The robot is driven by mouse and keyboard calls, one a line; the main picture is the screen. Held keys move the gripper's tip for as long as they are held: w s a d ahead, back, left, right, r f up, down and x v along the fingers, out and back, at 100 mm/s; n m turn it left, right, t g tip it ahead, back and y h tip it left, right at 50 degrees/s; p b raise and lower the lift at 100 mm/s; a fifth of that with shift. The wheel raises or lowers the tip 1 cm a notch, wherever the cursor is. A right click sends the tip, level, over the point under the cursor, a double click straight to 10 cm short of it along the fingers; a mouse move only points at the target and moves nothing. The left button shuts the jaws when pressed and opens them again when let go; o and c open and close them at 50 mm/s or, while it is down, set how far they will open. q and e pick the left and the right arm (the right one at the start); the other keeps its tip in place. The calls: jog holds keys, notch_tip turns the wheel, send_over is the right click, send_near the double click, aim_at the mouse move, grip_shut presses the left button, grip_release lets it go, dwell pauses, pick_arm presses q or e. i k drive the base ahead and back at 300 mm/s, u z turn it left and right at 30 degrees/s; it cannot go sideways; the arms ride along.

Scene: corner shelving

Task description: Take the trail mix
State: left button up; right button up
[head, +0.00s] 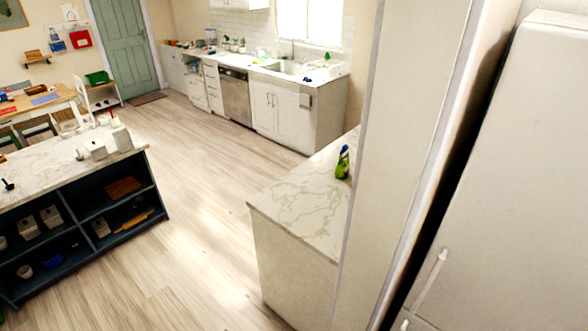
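I cannot make out any trail mix in the head view. Neither of my grippers is in view. On the right, a large white fridge-like door (500,170) stands shut with a pale handle (428,283) low on it. A green bottle with a blue top (343,163) stands on the marble counter (300,205) beside the tall panel.
A tall pale panel (395,150) borders the fridge. A dark blue island (90,215) with open shelves stands at left. A sink counter (295,115) runs along the back wall. A table (60,97) is at far left. Wooden floor (200,170) between them is clear.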

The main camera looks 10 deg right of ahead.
aim_at(342, 170)
jog(key=u, duration=1.6)
jog(key=i, duration=1.9)
jog(key=z, duration=2.65)
